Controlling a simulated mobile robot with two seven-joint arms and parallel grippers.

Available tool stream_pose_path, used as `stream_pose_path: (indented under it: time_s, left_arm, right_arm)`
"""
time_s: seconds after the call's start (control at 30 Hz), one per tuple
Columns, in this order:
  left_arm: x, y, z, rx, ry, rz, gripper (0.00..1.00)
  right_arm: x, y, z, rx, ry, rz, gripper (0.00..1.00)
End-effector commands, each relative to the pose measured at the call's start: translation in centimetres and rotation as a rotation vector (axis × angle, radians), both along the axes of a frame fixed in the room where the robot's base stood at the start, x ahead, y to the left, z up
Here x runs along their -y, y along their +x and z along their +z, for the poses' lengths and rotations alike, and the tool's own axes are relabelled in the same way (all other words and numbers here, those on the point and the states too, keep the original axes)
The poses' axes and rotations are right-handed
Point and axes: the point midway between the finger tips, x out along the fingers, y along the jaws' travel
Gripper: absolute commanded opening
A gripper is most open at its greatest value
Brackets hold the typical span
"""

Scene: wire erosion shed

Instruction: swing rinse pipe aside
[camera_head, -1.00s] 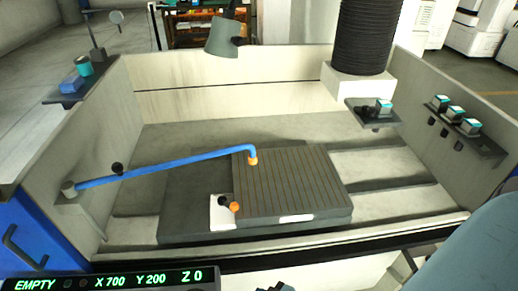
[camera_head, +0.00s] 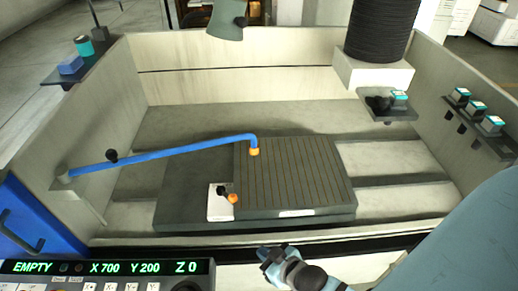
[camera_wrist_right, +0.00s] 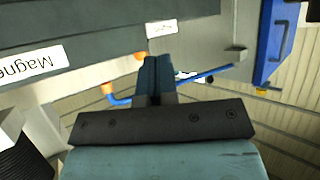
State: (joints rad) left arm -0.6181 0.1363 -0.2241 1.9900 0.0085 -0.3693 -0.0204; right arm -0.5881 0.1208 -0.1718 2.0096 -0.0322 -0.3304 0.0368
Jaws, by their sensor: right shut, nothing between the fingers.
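The blue rinse pipe (camera_head: 160,155) runs from a grey pivot on the tank's left wall to an orange nozzle (camera_head: 254,152) over the grooved plate (camera_head: 295,180). My right gripper (camera_head: 268,256) is shut and empty, at the tank's front edge, well apart from the pipe. In the right wrist view its closed fingers (camera_wrist_right: 158,68) show in front of the pipe (camera_wrist_right: 205,77). My left gripper is not in view.
The tank's front rim (camera_head: 170,250) lies between my right gripper and the plate. A white block with a black and orange fitting (camera_head: 232,198) sits at the plate's left. A lamp head (camera_head: 227,20) hangs at the back. A control panel (camera_head: 110,272) stands front left.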

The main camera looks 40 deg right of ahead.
Motion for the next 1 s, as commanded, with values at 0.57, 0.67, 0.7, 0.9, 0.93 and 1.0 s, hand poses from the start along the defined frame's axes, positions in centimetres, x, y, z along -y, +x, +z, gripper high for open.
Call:
stream_pose_path:
  time_s: [0.57, 0.67, 0.7, 0.9, 0.93, 1.0]
  left_arm:
    - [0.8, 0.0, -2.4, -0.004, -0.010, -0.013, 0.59]
    - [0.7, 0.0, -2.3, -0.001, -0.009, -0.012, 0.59]
    - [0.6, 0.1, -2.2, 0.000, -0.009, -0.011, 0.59]
    - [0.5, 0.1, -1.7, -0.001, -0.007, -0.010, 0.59]
    - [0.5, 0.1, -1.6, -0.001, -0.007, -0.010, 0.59]
    - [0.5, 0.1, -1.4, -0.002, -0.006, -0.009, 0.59]
  right_arm:
    - [13.3, 9.9, 13.0, 0.489, 0.026, -0.301, 0.00]
    - [13.3, 9.9, 12.9, 0.489, 0.026, -0.300, 0.00]
    - [13.3, 10.0, 13.0, 0.489, 0.026, -0.300, 0.00]
    - [13.5, 12.0, 13.2, 0.491, 0.025, -0.299, 0.00]
    - [13.5, 12.5, 13.2, 0.491, 0.024, -0.299, 0.00]
    - [13.7, 14.0, 13.2, 0.491, 0.024, -0.299, 0.00]
